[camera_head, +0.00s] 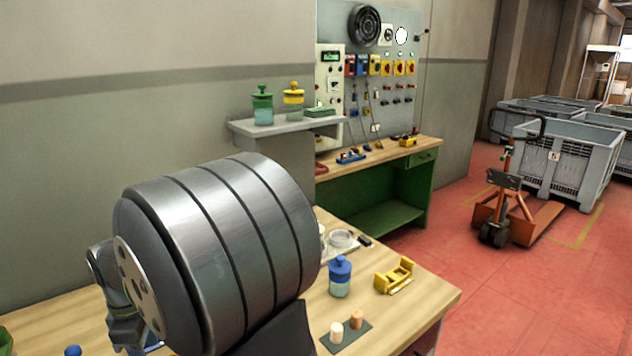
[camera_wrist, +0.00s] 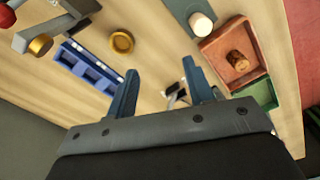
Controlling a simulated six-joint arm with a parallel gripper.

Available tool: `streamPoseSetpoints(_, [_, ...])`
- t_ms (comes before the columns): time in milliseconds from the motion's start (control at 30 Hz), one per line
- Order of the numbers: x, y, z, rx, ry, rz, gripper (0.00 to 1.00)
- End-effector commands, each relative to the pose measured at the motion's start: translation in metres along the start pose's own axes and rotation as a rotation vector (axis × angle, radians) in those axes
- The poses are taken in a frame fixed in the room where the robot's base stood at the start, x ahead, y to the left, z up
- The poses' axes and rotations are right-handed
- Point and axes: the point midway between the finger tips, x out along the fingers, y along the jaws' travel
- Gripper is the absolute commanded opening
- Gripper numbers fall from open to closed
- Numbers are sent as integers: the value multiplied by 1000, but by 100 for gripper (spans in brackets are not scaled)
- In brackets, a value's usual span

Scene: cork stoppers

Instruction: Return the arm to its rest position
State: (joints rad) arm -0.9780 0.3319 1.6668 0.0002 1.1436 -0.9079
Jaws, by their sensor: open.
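My gripper (camera_wrist: 160,66) shows in the wrist view with its two blue-grey fingers spread apart. Nothing is held between them; the wooden table top lies beyond. A brown cork stopper (camera_wrist: 238,60) is in a red-brown tray (camera_wrist: 212,47) right of the fingers. A pale stopper (camera_wrist: 201,25) is on a grey-green pad (camera_wrist: 179,9) above that. In the head view a pale stopper (camera_head: 336,333) and a tan stopper (camera_head: 356,319) stand on a dark green pad (camera_head: 346,341). A big metal cylinder of my arm fills the left of the head view; the fingers are not visible there.
The wrist view shows a blue rack (camera_wrist: 88,69), a gold ring (camera_wrist: 121,41) and a green tray (camera_wrist: 263,95). In the head view, a blue-lidded jar (camera_head: 340,278) and a yellow holder (camera_head: 394,277) stand on the table. A wall shelf (camera_head: 285,127) holds jars behind my arm.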

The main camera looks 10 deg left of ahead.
Motion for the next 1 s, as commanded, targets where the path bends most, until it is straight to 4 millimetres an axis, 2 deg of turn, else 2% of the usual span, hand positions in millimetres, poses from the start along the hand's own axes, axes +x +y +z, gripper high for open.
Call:
streamPoseSetpoints(33, [2,11,0,3,-1,-1,48])
streamPoseSetpoints(400, [12,82,4,3,-1,-1,48])
streamPoseSetpoints(800, [90,80,4,-1,-2,-2,48])
streamPoseSetpoints(1000, [112,80,3,-1,-1,-1,48])
